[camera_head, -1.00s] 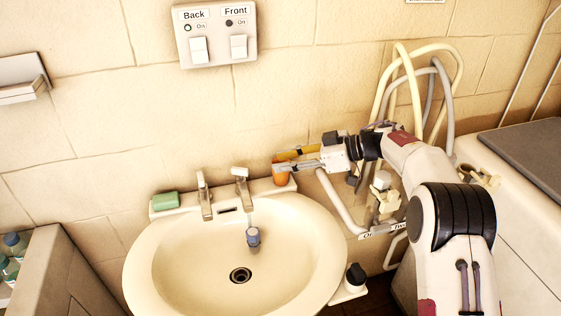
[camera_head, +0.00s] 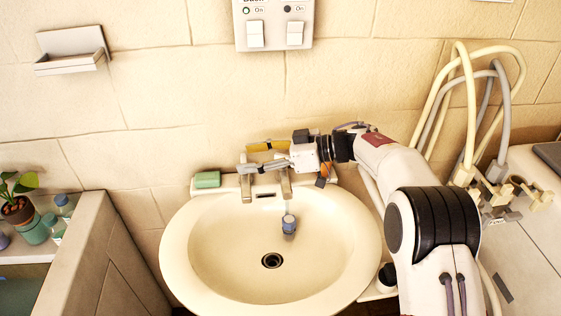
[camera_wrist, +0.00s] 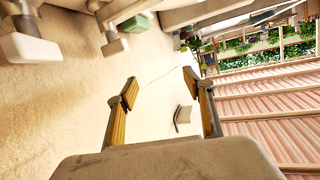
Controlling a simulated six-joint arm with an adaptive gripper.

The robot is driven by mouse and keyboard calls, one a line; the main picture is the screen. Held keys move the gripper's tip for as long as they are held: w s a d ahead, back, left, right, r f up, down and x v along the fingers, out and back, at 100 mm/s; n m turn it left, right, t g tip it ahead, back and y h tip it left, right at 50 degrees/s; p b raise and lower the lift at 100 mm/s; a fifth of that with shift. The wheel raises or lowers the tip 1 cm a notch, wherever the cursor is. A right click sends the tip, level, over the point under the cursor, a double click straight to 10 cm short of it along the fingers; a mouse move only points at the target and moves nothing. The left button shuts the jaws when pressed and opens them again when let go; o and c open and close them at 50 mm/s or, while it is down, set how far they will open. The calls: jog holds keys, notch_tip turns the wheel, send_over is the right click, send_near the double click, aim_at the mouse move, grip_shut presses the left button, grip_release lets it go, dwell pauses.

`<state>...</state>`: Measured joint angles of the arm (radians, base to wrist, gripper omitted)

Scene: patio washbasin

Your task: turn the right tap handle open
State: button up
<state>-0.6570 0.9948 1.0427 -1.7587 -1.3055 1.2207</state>
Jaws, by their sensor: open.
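The right tap (camera_head: 286,184) stands on the back rim of the cream washbasin (camera_head: 185,235). Its top is partly covered by my gripper (camera_head: 249,157) in the head view. The left tap (camera_head: 246,189) stands beside it. My gripper is open and empty, reaching leftward above the taps, close to the wall. The right tap (camera_wrist: 32,45) appears at the upper left there, and the left tap (camera_wrist: 116,46) farther along; both lie outside the fingers.
A green soap (camera_head: 207,180) lies left of the taps. A blue-grey plug (camera_head: 289,225) hangs in the basin. Hoses (camera_head: 470,100) are at the right. A switch panel (camera_head: 274,22) is on the wall above.

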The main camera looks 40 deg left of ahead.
jog(key=s+a+r+m+t+y, duration=0.4)
jog(key=s+a+r+m+y, duration=0.1)
jog(key=s+a, duration=0.25)
jog(key=s+a+r+m+t+y, duration=0.4)
jog(key=s+a+r+y, duration=0.15)
jog(key=a, duration=0.25)
jog(key=w+d+f+m+t+h, duration=1.1)
jog(key=w+d+f+t+h, duration=0.3)
jog(key=d+h, duration=0.5)
notch_tip(320, 180, down, 4)
jog(key=t, duration=0.2)
jog(key=shift+w+r+t, duration=0.2)
jog(key=shift+r+t, duration=0.05)
jog(key=shift+t, duration=0.05)
jog(key=shift+w, duration=0.1)
